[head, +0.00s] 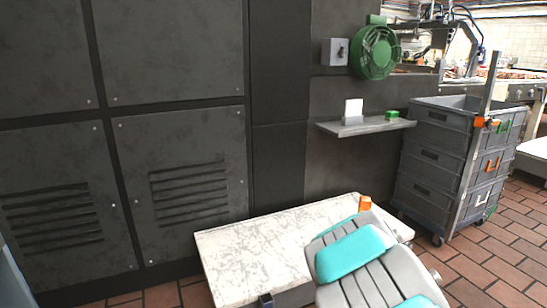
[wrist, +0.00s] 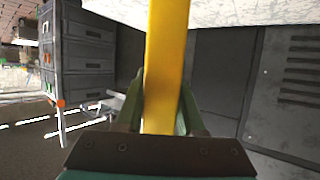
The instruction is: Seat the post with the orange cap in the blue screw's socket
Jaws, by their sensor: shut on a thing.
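My gripper (wrist: 161,85) shows in the wrist view with its green fingers closed on both sides of a long yellow post (wrist: 166,45). The post runs up out of the top of that picture, so its far end is hidden. A small orange cap (head: 365,203) shows in the head view just past my arm, over the back right of the marble-topped table. I cannot tell whether it belongs to the held post. My gripper is hidden behind my arm in the head view. I see no blue screw or socket in either view.
The marble-topped table (head: 255,255) stands against dark wall panels (head: 180,180), its left part bare. Stacked grey crates (head: 435,165) on wheels stand right of it, with an upright metal bar (head: 486,88). A wall shelf (head: 365,127) holds a white card and a green block.

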